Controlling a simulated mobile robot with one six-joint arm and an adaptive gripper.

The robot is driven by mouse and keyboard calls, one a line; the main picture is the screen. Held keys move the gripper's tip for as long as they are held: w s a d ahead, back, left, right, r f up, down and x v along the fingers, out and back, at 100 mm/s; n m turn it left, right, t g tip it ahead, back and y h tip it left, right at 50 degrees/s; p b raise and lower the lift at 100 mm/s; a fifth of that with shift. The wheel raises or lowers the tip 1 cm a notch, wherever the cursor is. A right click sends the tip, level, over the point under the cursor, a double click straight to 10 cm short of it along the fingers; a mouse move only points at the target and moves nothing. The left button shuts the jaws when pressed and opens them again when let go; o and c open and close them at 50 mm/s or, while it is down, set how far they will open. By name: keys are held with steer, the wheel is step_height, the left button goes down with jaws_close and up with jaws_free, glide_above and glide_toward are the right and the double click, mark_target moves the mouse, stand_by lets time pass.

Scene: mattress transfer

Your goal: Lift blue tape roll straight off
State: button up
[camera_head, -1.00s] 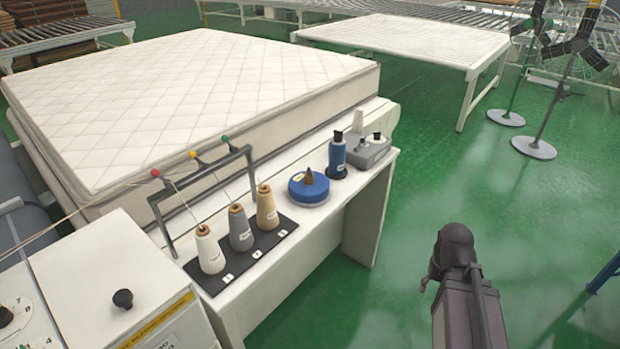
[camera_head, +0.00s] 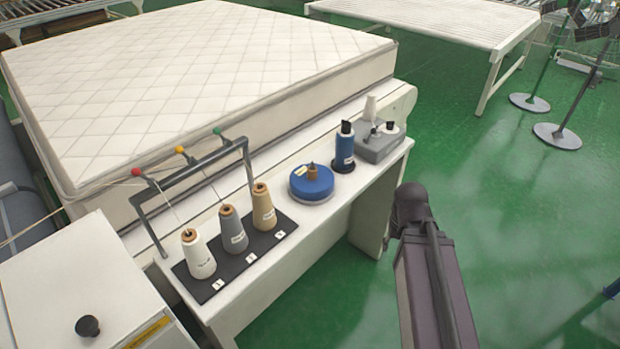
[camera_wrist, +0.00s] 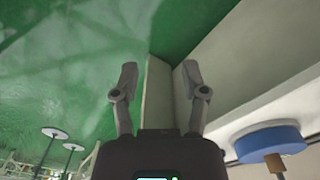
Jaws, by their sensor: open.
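The blue tape roll (camera_head: 311,184) is a flat round disc lying on a pale round base on the white bench, with a small brown peg standing up at its middle. It also shows at the lower right of the wrist view (camera_wrist: 270,142), where the scene looks upside down. My gripper (camera_wrist: 160,65) is open and empty in the wrist view. Its two fingers are apart, with the bench side and green floor behind them. The roll is off to the side, clear of the fingers. In the head view my arm shows right of the bench; the fingers cannot be made out.
A dark blue spool (camera_head: 345,150) and a grey box (camera_head: 380,146) stand right of the roll. Several thread cones on a black board (camera_head: 285,228) stand left, under a grey thread rail (camera_head: 195,178). A mattress (camera_head: 190,80) lies behind.

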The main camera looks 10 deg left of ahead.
steer(key=shift+a, duration=0.35)
steer(key=o, duration=0.4)
steer(key=shift+w+a, duration=0.1)
step_height(320, 180, up, 16)
steer(key=r+m+p, duration=0.1)
steer(key=m+p, duration=0.6)
steer(key=p, duration=1)
glide_above(312, 171)
steer(key=w, duration=0.2)
steer(key=shift+s+a+f, duration=0.2)
steer(key=shift+s+f, duration=0.05)
steer(key=shift+f+b, duration=0.1)
steer(key=shift+b, duration=0.25)
step_height(312, 171, down, 8)
steer(key=b, duration=0.8)
steer(key=shift+f, duration=0.25)
steer(key=shift+f+b, duration=0.1)
steer(key=shift+b, duration=0.25)
steer(key=shift+s+d+f+b, duration=0.15)
steer(key=shift+f+b, duration=2.35)
